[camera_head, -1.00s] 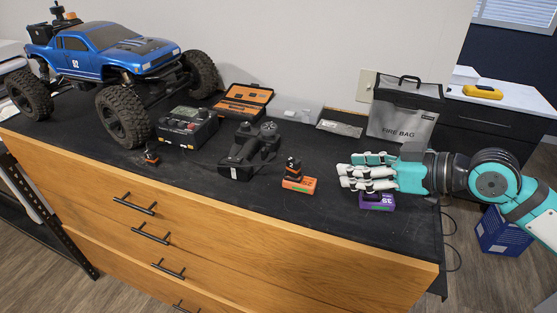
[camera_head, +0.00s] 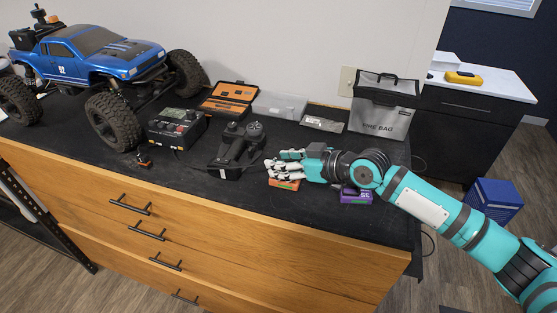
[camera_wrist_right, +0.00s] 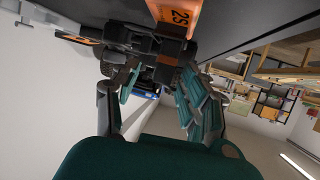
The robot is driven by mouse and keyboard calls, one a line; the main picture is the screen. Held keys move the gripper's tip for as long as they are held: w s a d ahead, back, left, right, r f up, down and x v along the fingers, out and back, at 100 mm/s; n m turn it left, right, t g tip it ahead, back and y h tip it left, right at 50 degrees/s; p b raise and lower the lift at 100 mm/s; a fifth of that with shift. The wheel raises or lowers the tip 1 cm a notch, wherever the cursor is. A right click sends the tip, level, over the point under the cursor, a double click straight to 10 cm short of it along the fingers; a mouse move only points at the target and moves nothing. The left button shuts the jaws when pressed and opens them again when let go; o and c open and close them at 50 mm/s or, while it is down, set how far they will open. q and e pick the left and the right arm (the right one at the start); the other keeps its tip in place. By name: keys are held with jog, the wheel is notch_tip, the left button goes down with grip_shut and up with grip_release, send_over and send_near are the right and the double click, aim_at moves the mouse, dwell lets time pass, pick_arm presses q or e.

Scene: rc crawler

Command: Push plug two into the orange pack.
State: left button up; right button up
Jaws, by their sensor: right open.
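The orange pack (camera_head: 283,185) lies flat on the black mat, mostly covered by my right gripper in the head view. Its orange side marked 2S shows at the top of the right wrist view (camera_wrist_right: 178,15). Plug two is hidden behind the hand in the head view. In the right wrist view a black plug body (camera_wrist_right: 162,46) with an orange label stands against the pack, just beyond my fingertips. Whether it is fully seated I cannot tell. My right gripper (camera_head: 286,164) is open, its fingers spread on either side of the plug. My left gripper is not in view.
A purple pack (camera_head: 354,195) sits under my right forearm. A black transmitter (camera_head: 238,150) stands just left of the hand, and a charger (camera_head: 177,128) farther left. Another small plug (camera_head: 140,160) lies near the front edge. The blue truck (camera_head: 90,60) fills the back left.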

jog(key=shift+x, duration=0.8)
jog(key=shift+s+d, duration=0.1)
jog(key=c, duration=0.4)
grip_shut()
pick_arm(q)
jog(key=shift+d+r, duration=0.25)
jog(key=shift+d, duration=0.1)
